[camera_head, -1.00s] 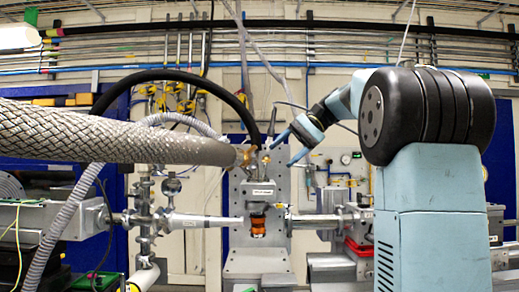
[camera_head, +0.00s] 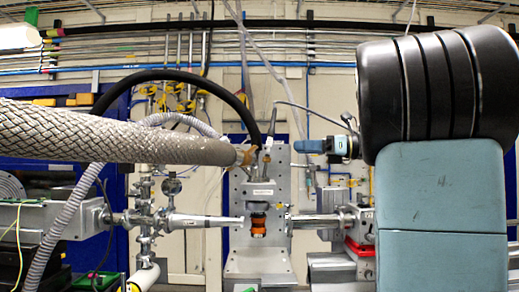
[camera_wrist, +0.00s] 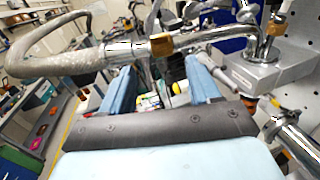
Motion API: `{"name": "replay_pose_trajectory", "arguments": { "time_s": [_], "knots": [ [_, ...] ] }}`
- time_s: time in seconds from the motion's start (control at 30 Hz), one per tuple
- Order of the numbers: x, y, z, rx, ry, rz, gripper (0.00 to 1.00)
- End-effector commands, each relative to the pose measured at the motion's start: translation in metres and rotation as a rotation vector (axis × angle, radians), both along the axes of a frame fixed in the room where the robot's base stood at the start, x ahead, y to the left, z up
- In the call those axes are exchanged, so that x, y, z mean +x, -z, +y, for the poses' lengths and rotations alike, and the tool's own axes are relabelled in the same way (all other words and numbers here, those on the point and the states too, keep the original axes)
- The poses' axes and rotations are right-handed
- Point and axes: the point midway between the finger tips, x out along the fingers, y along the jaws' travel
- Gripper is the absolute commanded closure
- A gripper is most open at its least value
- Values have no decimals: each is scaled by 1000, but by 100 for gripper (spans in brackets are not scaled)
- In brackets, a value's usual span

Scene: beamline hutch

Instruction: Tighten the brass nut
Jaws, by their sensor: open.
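The brass nut (camera_head: 249,155) sits at the right end of the braided hose (camera_head: 120,133) in the head view, above the grey block. In the wrist view the nut (camera_wrist: 161,44) is on the metal line beyond my fingertips, roughly between them from this angle. My gripper (camera_head: 296,146) is to the right of the nut in the head view, apart from it, with its fingers pointing left. In the wrist view my gripper (camera_wrist: 158,66) shows two blue fingers spread wide, with nothing held. The nut's threads cannot be made out.
The grey block (camera_head: 262,192) with metal stubs stands on a perforated plate (camera_head: 284,240). A black hose (camera_head: 170,73) arches over the nut. Metal beam pipes (camera_head: 205,221) run at either side below. There is open space between my gripper and the nut.

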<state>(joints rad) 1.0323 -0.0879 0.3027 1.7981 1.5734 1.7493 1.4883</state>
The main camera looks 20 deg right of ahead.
Motion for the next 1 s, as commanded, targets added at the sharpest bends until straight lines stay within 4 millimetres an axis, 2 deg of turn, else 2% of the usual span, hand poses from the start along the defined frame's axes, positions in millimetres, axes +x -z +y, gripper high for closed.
{"name": "replay_pose_trajectory", "arguments": {
  "time_s": [0.63, 0.8, 1.0],
  "knots": [
    [55, 0, 90, -4, -3, -1, 38],
    [64, 0, 104, -4, -2, -2, 38],
    [68, 0, 111, -4, -2, -2, 38]
  ]
}}
